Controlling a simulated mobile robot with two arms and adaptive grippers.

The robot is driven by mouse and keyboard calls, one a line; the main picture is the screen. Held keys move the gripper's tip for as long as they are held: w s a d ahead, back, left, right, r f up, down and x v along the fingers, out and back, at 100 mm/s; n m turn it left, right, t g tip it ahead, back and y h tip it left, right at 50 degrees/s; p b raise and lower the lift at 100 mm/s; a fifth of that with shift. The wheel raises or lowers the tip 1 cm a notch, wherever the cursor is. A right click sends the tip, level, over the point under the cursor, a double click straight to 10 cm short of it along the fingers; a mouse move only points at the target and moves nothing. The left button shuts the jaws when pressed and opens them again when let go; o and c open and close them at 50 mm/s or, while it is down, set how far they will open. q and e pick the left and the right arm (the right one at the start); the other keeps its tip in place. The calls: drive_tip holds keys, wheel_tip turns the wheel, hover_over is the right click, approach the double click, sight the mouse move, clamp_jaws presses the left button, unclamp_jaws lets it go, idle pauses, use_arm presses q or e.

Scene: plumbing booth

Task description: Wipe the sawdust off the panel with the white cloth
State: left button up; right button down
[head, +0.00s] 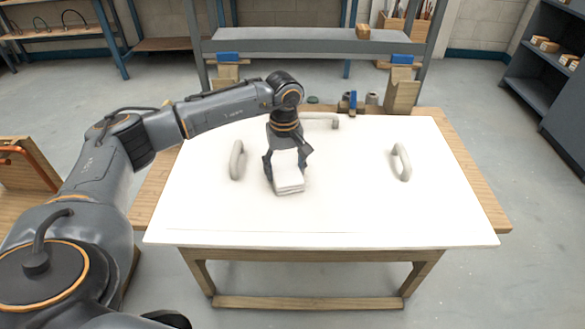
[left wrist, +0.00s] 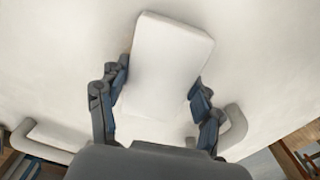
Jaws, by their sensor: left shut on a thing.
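The white panel (head: 340,215) lies flat on a wooden workbench. My left gripper (head: 288,160) is over the panel, left of its middle, pointing down. It is shut on the folded white cloth (head: 289,185), which is at the panel's surface; I cannot tell how firmly it presses. In the left wrist view the cloth (left wrist: 168,58) sits between the two fingers, with the pale panel (left wrist: 60,60) behind it. No distinct sawdust shows on the panel; faint tan shading near the cloth may be some. My right gripper is not in view.
Small fittings and a blue-handled valve (head: 352,101) sit behind the panel.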

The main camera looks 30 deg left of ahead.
sight(352, 173)
use_arm(q)
drive_tip(key=shift+w+a+f+b, duration=0.3)
drive_tip(key=shift+w+a+b, duration=0.3)
drive_tip(key=shift+w, duration=0.15)
drive_tip(key=shift+w+d+f, duration=0.1)
drive_tip(key=shift+w+d, duration=0.3)
drive_tip(key=shift+d, duration=0.35)
drive_tip(key=shift+w+d+f, duration=0.1)
drive_tip(key=shift+w+d, duration=0.3)
drive_tip(key=shift+d, duration=0.3)
drive_tip(key=shift+w+d+r, duration=0.1)
drive_tip(key=shift+w+d, duration=0.05)
drive_tip(key=shift+d, duration=0.2)
drive_tip(key=shift+w+d+r, duration=0.1)
drive_tip(key=shift+w+d, duration=0.2)
drive_tip(key=shift+d, duration=0.3)
drive_tip(key=shift+w+d+r, duration=0.1)
drive_tip(key=shift+w+d, duration=0.2)
drive_tip(key=shift+d, duration=0.3)
drive_tip(key=shift+w+d, duration=0.25)
drive_tip(key=shift+d, duration=0.1)
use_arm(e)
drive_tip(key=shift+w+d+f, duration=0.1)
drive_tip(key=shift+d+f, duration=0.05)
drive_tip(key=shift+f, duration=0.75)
